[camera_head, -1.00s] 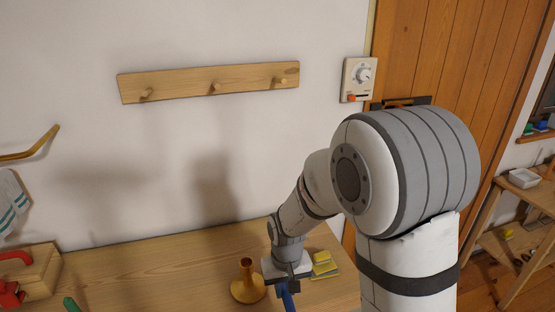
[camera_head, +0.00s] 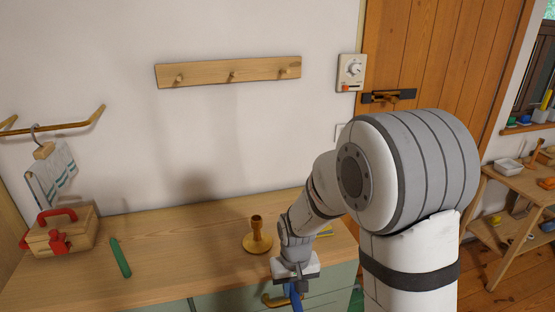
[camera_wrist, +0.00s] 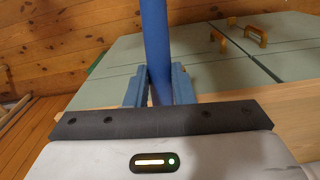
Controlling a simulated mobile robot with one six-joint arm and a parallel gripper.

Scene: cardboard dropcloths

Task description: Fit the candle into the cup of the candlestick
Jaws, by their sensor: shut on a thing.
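The wooden candlestick (camera_head: 257,240) stands upright on the worktop, with its dark cup opening at the top. My gripper (camera_head: 292,287) is lower and to the right of it in the head view, by the worktop's front edge. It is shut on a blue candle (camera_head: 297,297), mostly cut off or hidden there. In the wrist view the blue candle (camera_wrist: 154,45) stands between the two blue fingers (camera_wrist: 158,85) and runs out of the top of the picture. The candle is apart from the candlestick, which the wrist view does not show.
A green stick-like thing (camera_head: 120,258) and a wooden box with red parts (camera_head: 62,232) lie left on the worktop (camera_head: 185,250). A yellow thing (camera_head: 326,230) is partly behind my arm. Green drawer fronts (camera_head: 235,298) lie below. The worktop between green stick and candlestick is clear.

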